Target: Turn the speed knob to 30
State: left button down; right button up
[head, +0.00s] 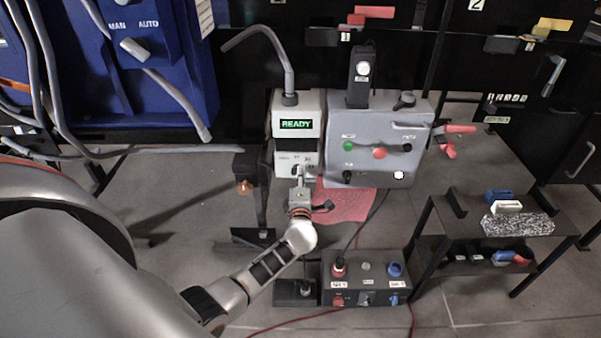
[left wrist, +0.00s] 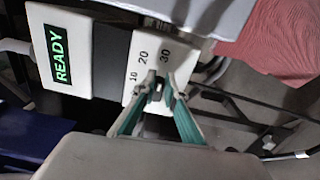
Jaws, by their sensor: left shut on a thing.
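The speed knob (left wrist: 158,92) sits on a white panel (left wrist: 143,50) printed 10, 20 and 30. In the left wrist view my left gripper (left wrist: 161,88) has its teal-sided fingers closed around the knob. The fingers hide most of the knob, so I cannot tell which number it points to. In the head view my left gripper (head: 300,177) reaches up to the lower front of the white detector unit (head: 284,130). A green READY display (head: 297,124) is lit above the panel. My right gripper is not in view.
A grey control box (head: 399,150) with green, red and black controls stands right beside the white unit. A dark button box (head: 340,290) sits below on the floor. A blue MAN/AUTO cabinet (head: 190,80) is at the upper left; a small black table (head: 470,205) is at right.

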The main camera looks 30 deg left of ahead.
pick_arm(q)
jog(key=shift+f+m, duration=0.15)
jog(key=shift+m, duration=0.25)
jog(key=c, duration=2.1)
grip_release()
jog(key=v, duration=1.2)
jog(key=shift+d, duration=0.1)
